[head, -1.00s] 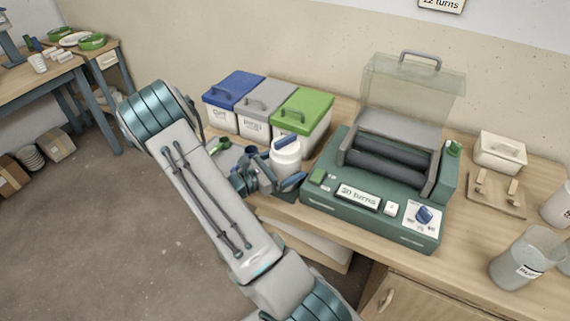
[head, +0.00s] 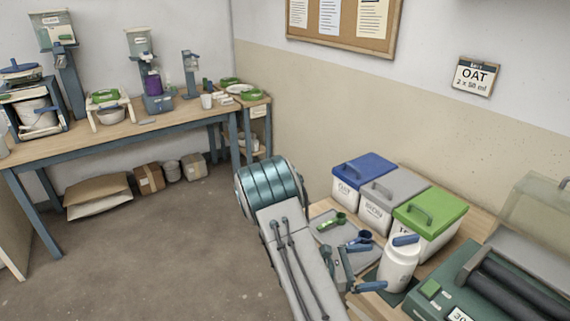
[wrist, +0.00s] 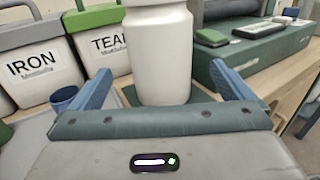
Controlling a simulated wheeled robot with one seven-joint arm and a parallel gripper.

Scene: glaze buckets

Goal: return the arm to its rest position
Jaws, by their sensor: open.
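My arm reaches over the counter. My gripper (head: 374,267) is open beside a white jar (head: 398,266) with a blue handle on top. The jar stands upright on a dark green mat. In the wrist view, the two blue fingers of my gripper (wrist: 160,74) are wide apart, with the white jar (wrist: 160,50) between or just beyond their tips. Gaps show on both sides of the jar, and the fingers do not appear to grip it. The jar's top is out of the wrist view.
Blue (head: 362,176), grey (head: 378,203) and green-lidded (head: 428,220) bins stand behind the gripper. A green roller machine (head: 480,300) is at the right. A grey tray (head: 334,228) with scoops lies near the gripper. Open floor (head: 150,255) lies left of the arm.

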